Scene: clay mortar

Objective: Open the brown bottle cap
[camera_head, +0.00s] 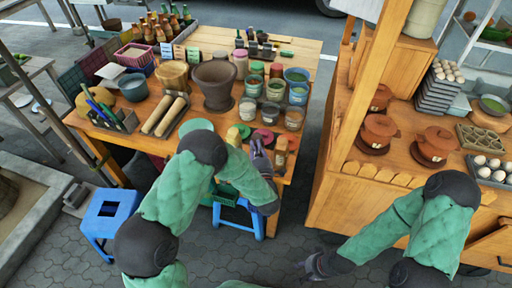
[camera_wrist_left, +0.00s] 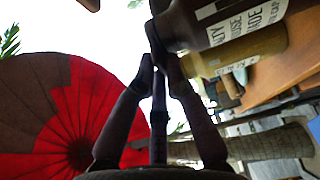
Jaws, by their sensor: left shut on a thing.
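The brown bottle (camera_head: 281,157) stands at the front right of the wooden table, beside my left gripper (camera_head: 260,152). In the left wrist view the dark brown bottle (camera_wrist_left: 235,18) carries a white printed label and lies sideways across the top of the picture. My left gripper (camera_wrist_left: 158,50) has its fingers together at the bottle's left end, shut on its cap; the cap is largely hidden by the fingers. My right gripper (camera_head: 314,266) is low, between the table and the cart, away from the bottle; its fingers are too small to read.
A yellowish bottle (camera_wrist_left: 245,50) is close beside the brown one. Several jars, a large brown mortar (camera_head: 214,84) and a pink lid (camera_head: 263,137) crowd the table (camera_head: 140,140). A wooden cart (camera_head: 335,185) with clay pots stands at the right. A blue stool (camera_head: 108,212) stands at the left.

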